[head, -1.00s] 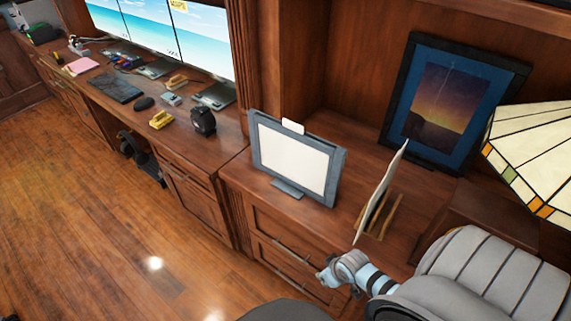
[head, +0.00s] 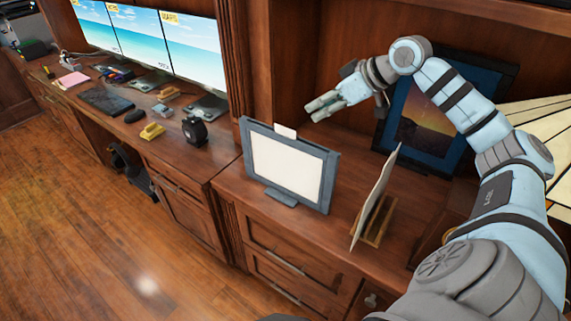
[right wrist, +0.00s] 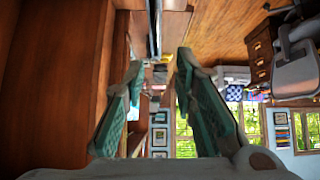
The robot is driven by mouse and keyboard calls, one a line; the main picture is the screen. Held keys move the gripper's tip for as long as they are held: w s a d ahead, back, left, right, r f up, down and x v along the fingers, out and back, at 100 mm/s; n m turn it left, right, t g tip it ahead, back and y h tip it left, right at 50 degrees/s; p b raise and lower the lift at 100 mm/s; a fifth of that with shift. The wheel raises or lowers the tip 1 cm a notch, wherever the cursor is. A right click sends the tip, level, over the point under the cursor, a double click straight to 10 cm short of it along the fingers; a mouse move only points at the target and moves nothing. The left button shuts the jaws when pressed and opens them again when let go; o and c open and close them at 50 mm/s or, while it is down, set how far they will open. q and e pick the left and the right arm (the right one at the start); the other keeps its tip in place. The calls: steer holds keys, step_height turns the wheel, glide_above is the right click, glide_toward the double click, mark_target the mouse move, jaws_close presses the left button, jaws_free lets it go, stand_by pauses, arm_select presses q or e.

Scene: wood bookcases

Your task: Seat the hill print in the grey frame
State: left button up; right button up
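The grey frame (head: 243,150) stands upright on the cabinet top, with a blank cream panel inside and a white tab (head: 285,132) at its top edge. A thin card (head: 377,194), likely the hill print, leans in a small wooden stand (head: 379,231) to the right of the frame. I see it nearly edge-on, so its picture is hidden. My right gripper (head: 318,106) is above and behind the frame, apart from frame and card. In the right wrist view its fingers (right wrist: 157,85) are spread with nothing between them. My left gripper is not in view.
A dark-framed sunset picture (head: 428,130) stands behind my right arm, next to a stained-glass lamp shade (head: 545,120). Left of a wooden post are monitors (head: 192,50), a black tape dispenser (head: 194,132) and a yellow item (head: 152,131). Cabinet top between frame and stand is clear.

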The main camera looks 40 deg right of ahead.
steer(key=p+x, duration=0.1)
steer(key=x, duration=0.6)
steer(key=p+x, duration=0.1)
steer(key=x, duration=0.6)
steer(key=shift+d+f, duration=0.15)
steer(key=shift+d, duration=0.1)
steer(key=shift+s, duration=0.1)
jaws_close()
